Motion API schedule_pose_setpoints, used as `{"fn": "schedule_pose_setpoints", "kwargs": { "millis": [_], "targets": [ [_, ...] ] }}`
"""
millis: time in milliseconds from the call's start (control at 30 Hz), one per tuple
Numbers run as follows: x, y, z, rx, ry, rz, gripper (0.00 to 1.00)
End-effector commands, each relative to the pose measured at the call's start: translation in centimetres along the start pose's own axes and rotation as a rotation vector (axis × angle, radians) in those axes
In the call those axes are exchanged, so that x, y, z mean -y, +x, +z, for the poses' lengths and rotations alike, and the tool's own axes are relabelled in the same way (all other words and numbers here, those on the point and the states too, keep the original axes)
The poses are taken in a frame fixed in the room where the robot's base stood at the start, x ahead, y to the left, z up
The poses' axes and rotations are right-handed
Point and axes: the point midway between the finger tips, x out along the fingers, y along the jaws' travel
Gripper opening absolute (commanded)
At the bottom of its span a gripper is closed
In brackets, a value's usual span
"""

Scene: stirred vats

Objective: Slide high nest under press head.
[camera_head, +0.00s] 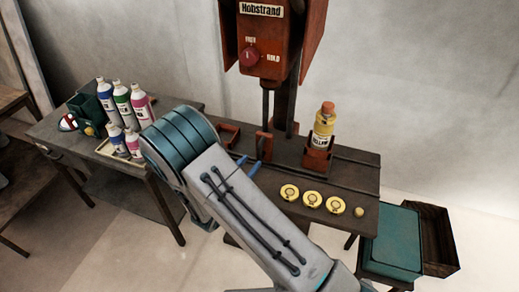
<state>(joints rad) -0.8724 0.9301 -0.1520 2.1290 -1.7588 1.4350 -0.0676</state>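The orange-red press (268,38) marked "Hobstrand" stands at the back centre, its head above the bench. A yellow-labelled bottle with an orange cap (323,127) stands upright in an orange holder (317,158) right of the press column. A low orange nest (229,134) lies left of the column, partly behind my arm. An upright orange piece (264,146) stands in front of the column; I cannot tell which nest it belongs to. My gripper (249,164) has two blue fingers beside the foot of this piece. Whether they touch or grip it is unclear.
A red knob (250,57) with two marked positions is on the press. Several yellow discs (312,199) lie along the bench (355,178) front. Several bottles (121,97) and a green bin (86,110) are on the left table. A teal-topped box (393,240) stands at lower right.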

Motion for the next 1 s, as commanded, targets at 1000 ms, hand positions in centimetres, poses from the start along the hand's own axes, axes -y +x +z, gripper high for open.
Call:
{"fn": "schedule_pose_setpoints", "kwargs": {
  "millis": [1000],
  "targets": [
    [0.0,6.8,0.0,0.000,0.001,0.000,0.00]
  ]
}}
